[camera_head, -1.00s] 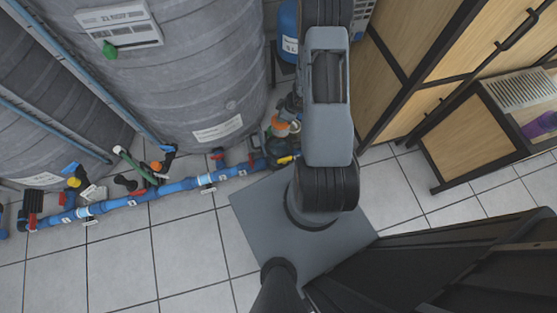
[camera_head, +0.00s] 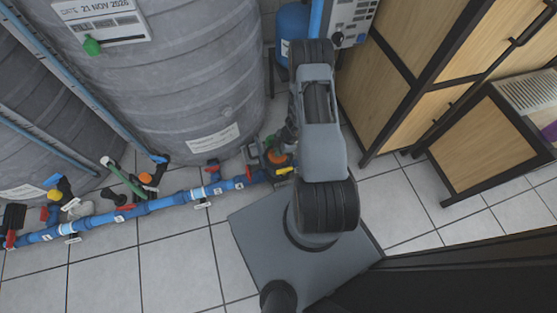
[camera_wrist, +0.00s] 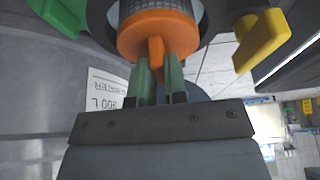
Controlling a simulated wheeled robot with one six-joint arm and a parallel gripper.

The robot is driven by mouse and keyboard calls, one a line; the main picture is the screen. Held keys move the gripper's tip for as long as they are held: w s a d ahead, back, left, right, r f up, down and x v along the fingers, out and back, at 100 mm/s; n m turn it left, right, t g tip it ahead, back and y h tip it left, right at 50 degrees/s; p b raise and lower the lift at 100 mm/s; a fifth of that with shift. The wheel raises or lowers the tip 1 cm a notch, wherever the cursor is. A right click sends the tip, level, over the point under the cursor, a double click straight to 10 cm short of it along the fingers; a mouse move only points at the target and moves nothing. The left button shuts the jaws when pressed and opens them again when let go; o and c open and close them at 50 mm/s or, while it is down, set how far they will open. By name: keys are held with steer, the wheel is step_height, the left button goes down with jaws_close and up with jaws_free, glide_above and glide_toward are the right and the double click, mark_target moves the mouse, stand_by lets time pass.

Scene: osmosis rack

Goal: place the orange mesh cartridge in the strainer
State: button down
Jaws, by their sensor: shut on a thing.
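The orange mesh cartridge (camera_wrist: 157,22) is at the top middle of the wrist view, with its grey mesh pointing away from me. My gripper (camera_wrist: 160,68) is shut on the cartridge's orange tab with its green fingers. A dark round rim, seemingly the strainer (camera_wrist: 203,22), shows behind and beside the cartridge; I cannot tell how far the mesh is inside it. In the head view the orange cap (camera_head: 277,156) shows small beside the pipe fittings, left of my arm. My fingers and most of the strainer are hard to make out there.
A yellow handle (camera_wrist: 262,38) is right of the cartridge and a green handle (camera_wrist: 62,12) is left. A blue pipe (camera_head: 150,207) with valves runs along the floor before a large grey tank (camera_head: 185,75). A wooden cabinet (camera_head: 400,80) stands right of my arm.

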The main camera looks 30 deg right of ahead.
steer(key=shift+f+b, duration=1.15)
steer(key=shift+f, duration=1.6)
steer(key=shift+f, duration=0.15)
steer(key=c, duration=1.1)
jaws_free()
steer(key=shift+c, duration=0.2)
